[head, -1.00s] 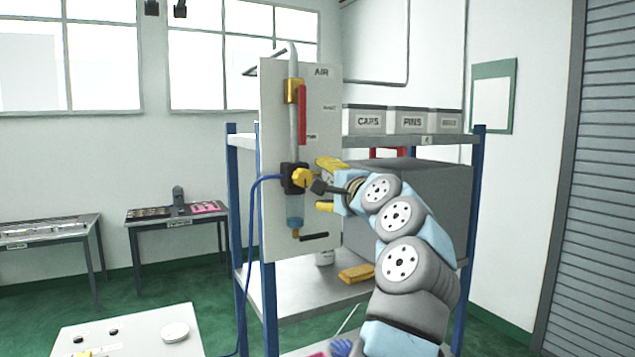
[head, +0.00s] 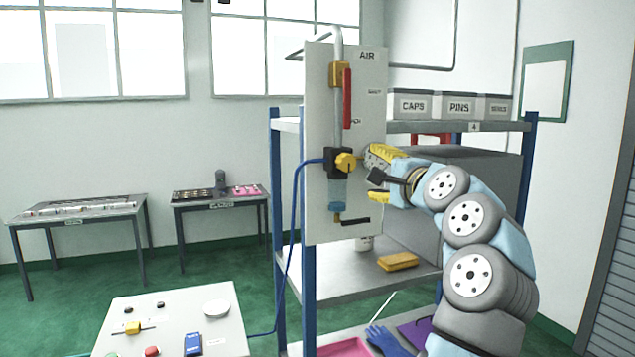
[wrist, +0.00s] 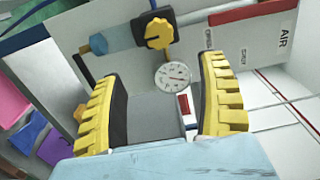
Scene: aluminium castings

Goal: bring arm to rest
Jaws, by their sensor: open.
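My gripper (head: 380,175) is open and empty, with its yellow ridged fingers spread in front of the air panel. It also shows in the wrist view (wrist: 165,105), one finger on each side. The white air panel (head: 372,85) carries a pipe, a red lever (head: 347,98), a black regulator body with a yellow knob (head: 346,162) and a clear blue bowl (head: 337,190). In the wrist view the yellow knob (wrist: 159,33) and a round gauge (wrist: 173,76) lie beyond the fingertips. The fingers appear apart from the knob.
A blue-posted shelf (head: 532,180) stands around my arm, with labelled bins (head: 455,106) on top, a grey box and a yellow sponge (head: 398,261) below. Green floor (head: 160,260) lies open at left.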

